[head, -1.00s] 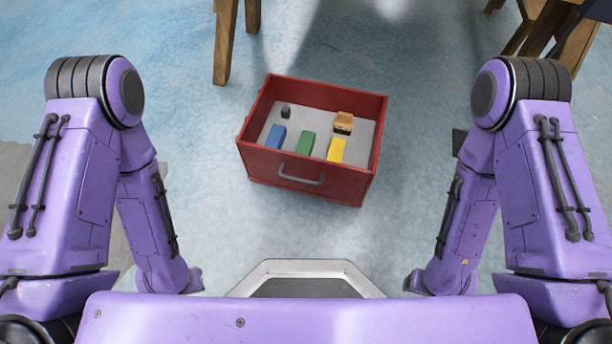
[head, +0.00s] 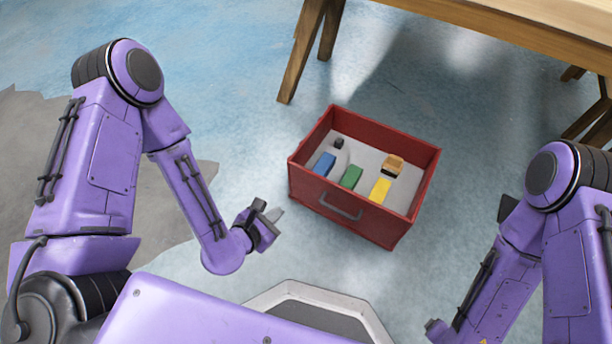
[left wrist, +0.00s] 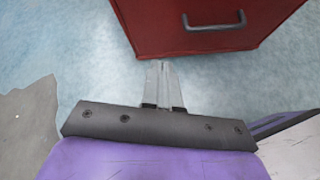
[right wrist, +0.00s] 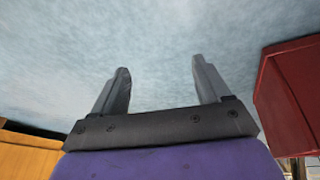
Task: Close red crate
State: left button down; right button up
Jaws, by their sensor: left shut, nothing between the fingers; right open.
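The red crate (head: 345,228) stands on the blue floor ahead of me, its inside open to view from above. It holds a blue block (head: 324,164), a green block (head: 350,176), a yellow block (head: 380,190), an orange-brown item (head: 393,164) and a small dark item (head: 339,143). A grey handle (head: 341,206) is on its front; it also shows in the left wrist view (left wrist: 214,26). My left gripper (head: 277,213) is shut and empty, left of the crate and apart from it. My right gripper (right wrist: 160,78) is open and empty; the crate's side (right wrist: 290,95) shows at its right.
A wooden table (head: 520,30) stands behind the crate, with a leg (head: 301,55) close to its back left. A grey floor patch (head: 60,170) lies at the left. The blue floor around the crate is mostly clear.

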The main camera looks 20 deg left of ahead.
pick_arm(q)
notch_tip(320, 180, up, 2)
jog(key=w+n+t, duration=0.1)
jog(key=w+n, duration=0.1)
jog(key=n, duration=0.1)
jog(key=b, duration=0.4)
send_near(310, 174)
notch_tip(310, 174, down, 4)
jog(key=w, duration=0.2)
jog(key=w+d+b, duration=0.1)
jog(key=w, duration=0.1)
jog(key=shift+w+d, duration=0.1)
jog(key=shift+w, duration=0.15)
jog(key=shift+w+d+r, duration=0.1)
jog(key=shift+w+r, duration=0.05)
jog(key=shift+w, duration=0.2)
pick_arm(e)
jog(key=s+f+n+g+y, duration=0.2)
jog(key=s+f+n+g, duration=0.1)
jog(key=s+n+g, duration=0.1)
jog(key=shift+s+f+g, duration=0.35)
jog(key=shift+s+g, duration=0.05)
jog(key=shift+s, duration=0.45)
jog(key=shift+a, duration=0.1)
